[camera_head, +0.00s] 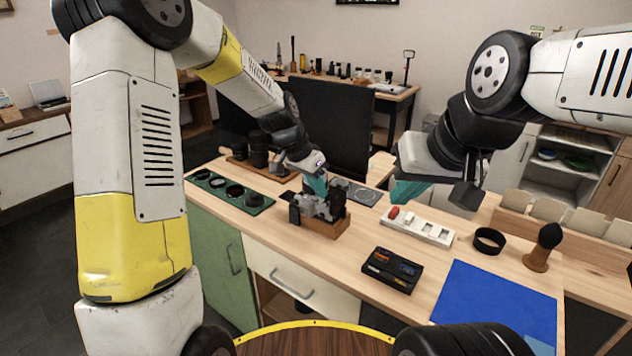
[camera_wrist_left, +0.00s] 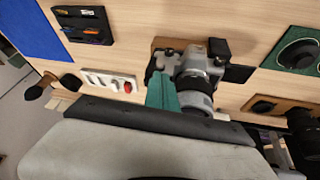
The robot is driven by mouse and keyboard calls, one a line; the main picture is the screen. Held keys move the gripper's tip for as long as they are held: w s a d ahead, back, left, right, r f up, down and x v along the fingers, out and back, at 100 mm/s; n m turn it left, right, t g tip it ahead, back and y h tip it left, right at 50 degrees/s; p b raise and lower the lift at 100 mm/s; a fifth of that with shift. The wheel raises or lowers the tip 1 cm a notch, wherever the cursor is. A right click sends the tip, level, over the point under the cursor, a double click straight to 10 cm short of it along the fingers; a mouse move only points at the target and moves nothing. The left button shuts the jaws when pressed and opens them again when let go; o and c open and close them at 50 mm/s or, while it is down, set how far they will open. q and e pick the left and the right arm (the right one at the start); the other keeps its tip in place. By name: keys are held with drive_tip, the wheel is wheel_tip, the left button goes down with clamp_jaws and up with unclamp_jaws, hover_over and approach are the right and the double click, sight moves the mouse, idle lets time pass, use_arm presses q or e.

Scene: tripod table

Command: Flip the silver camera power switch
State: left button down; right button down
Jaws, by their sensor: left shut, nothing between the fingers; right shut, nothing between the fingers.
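The silver camera (camera_head: 328,208) sits on a small wooden block (camera_head: 318,226) near the middle of the table. The power switch is too small to make out. My right gripper (camera_head: 405,192) is shut and empty above the table, to the right of the camera.
A white power strip (camera_head: 427,230) with a red switch lies right of the camera.

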use_arm(q)
drive_tip(key=shift+s+d+y, duration=0.15)
drive_tip(key=shift+y, duration=0.15)
drive_tip(key=shift+r, duration=0.1)
drive_tip(key=shift+r, duration=0.75)
